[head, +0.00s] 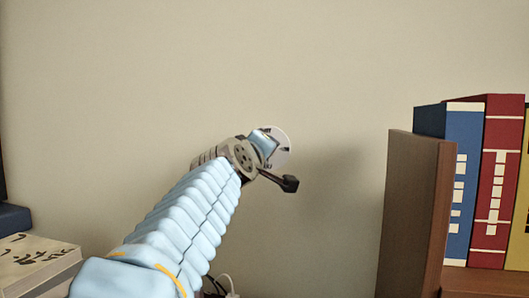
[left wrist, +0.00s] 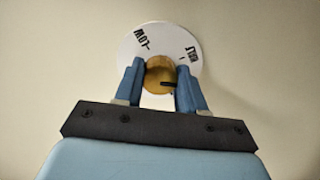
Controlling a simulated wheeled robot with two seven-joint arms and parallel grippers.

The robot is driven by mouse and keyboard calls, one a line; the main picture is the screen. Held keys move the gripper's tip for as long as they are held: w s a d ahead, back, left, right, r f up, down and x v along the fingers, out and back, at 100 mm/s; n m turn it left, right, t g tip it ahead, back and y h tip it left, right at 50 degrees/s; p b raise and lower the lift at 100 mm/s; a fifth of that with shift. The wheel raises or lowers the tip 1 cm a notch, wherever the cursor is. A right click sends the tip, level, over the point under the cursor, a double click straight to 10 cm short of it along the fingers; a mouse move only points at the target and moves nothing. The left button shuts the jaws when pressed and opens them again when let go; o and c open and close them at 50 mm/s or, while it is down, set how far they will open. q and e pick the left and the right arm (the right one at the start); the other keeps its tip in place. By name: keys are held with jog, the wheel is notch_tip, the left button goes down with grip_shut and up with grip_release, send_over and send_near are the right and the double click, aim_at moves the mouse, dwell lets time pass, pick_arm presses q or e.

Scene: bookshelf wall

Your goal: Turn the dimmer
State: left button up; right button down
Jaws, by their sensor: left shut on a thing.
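The dimmer is a round white plate (left wrist: 180,34) on the wall with a yellow-brown knob (left wrist: 158,72) at its centre. The plate carries dark lettering that reads LOW on the left and other marks at the right. A dark pointer mark shows on the knob. My left gripper (left wrist: 160,80) has its blue fingers on either side of the knob, shut on it. In the head view the white plate (head: 283,152) shows behind my left gripper (head: 268,148), which hides the knob. My right gripper is not in view.
A brown wooden shelf side (head: 412,215) stands at the right, with blue (head: 460,185) and red (head: 497,180) books beside it. A white book (head: 35,262) lies at the lower left. White and dark cables (head: 228,286) show low at the wall. The wall around the plate is bare.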

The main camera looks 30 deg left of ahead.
pick_arm(q)
jog(key=n, duration=2.5)
jog(key=shift+f, duration=0.1)
dwell(0.3)
jog(key=o, duration=1.1)
jog(key=shift+c, duration=0.2)
jog(key=shift+a+r+n, duration=0.1)
jog(key=shift+r+n, duration=0.1)
jog(key=shift+n, duration=0.1)
